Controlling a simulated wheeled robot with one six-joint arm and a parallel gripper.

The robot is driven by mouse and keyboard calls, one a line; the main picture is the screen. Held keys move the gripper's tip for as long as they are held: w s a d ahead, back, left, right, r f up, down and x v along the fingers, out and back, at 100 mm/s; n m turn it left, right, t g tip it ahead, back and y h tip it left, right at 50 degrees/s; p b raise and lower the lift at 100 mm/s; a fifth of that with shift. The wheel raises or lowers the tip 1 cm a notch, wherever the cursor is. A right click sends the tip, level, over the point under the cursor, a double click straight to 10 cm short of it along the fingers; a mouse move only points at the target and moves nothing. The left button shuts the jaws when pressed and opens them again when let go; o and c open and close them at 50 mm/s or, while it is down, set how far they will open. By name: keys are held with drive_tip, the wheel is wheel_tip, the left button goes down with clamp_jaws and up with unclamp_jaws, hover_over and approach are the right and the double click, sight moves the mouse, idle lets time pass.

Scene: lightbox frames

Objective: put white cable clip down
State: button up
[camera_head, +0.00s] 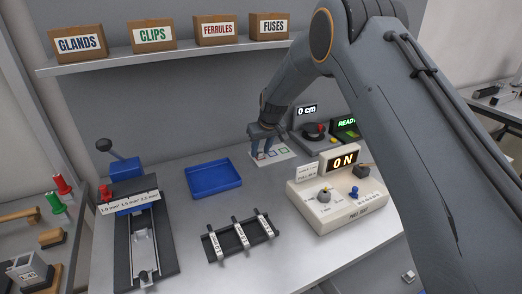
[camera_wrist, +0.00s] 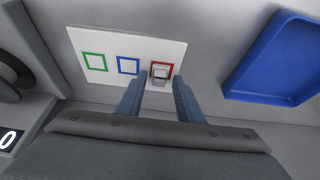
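The white cable clip (camera_wrist: 160,77) sits at the red square outline on a white card (camera_wrist: 92,43), which also has a blue and a green outline. In the wrist view my gripper (camera_wrist: 159,84) has its two blue-grey fingers apart, one on each side of the clip, with a visible gap to it. In the head view my gripper (camera_head: 263,147) points down over the left end of the card (camera_head: 284,159). The clip cannot be made out clearly there.
A blue tray (camera_head: 213,193) lies left of the card. A control box (camera_head: 346,213) showing "ON" stands in front right, and a display reading "0 cm" (camera_head: 307,111) behind. A black rack (camera_head: 239,251) with white strips lies in front. A shelf (camera_head: 100,62) with boxes hangs above.

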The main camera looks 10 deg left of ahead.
drive_tip(key=b+v, duration=0.3)
drive_tip(key=v, duration=0.9)
drive_tip(key=shift+b, duration=0.4)
